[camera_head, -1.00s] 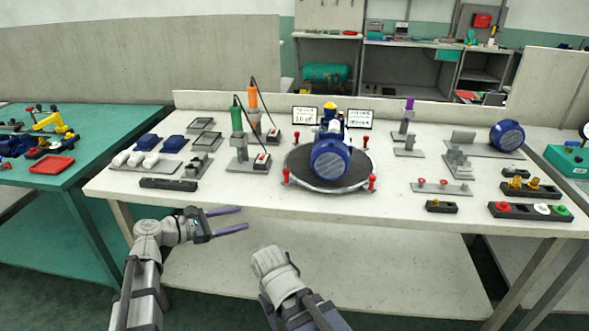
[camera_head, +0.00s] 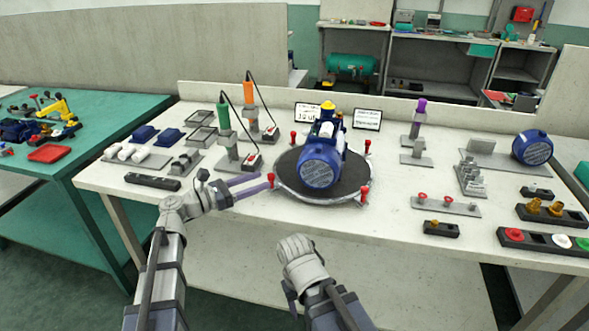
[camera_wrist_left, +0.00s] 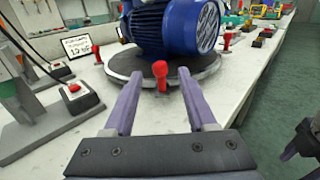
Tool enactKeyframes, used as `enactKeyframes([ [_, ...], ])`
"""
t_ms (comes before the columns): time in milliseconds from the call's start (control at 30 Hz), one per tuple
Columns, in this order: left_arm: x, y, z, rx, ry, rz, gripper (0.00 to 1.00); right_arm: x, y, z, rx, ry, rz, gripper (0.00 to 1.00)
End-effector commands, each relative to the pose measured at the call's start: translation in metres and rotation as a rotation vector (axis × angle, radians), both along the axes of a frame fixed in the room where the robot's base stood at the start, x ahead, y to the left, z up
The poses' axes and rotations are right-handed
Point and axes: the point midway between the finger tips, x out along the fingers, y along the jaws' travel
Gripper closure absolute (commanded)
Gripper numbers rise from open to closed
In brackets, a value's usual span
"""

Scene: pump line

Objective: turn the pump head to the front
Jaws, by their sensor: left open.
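The pump head is a blue motor-like body with a round ribbed end (camera_head: 320,166), on a round dark turntable (camera_head: 345,188) with a metal rim and red-topped posts. Its round end faces the front, slightly left. My left gripper (camera_head: 264,181) is open at the turntable's left front edge. I cannot tell whether a finger touches a post.
Green and orange tools on stands (camera_head: 226,135) with red-button boxes are left of the turntable. A grey plate with red knobs (camera_head: 446,205) and a small black block (camera_head: 441,229) lie to its right. Two small sign boards (camera_head: 367,119) stand behind.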

Motion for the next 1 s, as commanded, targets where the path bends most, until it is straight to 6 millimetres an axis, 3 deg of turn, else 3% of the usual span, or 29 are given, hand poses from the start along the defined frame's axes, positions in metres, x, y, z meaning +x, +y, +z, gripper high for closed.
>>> enactKeyframes([
  [233, 0.004, -0.008, 0.0, 0.001, 0.0, -0.001, 0.43, 0.0, 0.0, 0.0, 0.0, 0.0, 0.0, 0.42],
  [700, 0.033, -0.064, 0.0, 0.001, 0.0, -0.002, 0.43, 0.0, 0.0, 0.0, 0.0, 0.0, 0.0, 0.42],
  [1000, 0.035, -0.07, 0.0, 0.001, 0.0, 0.0, 0.43, 0.0, 0.0, 0.0, 0.0, 0.0, 0.0, 0.42],
])
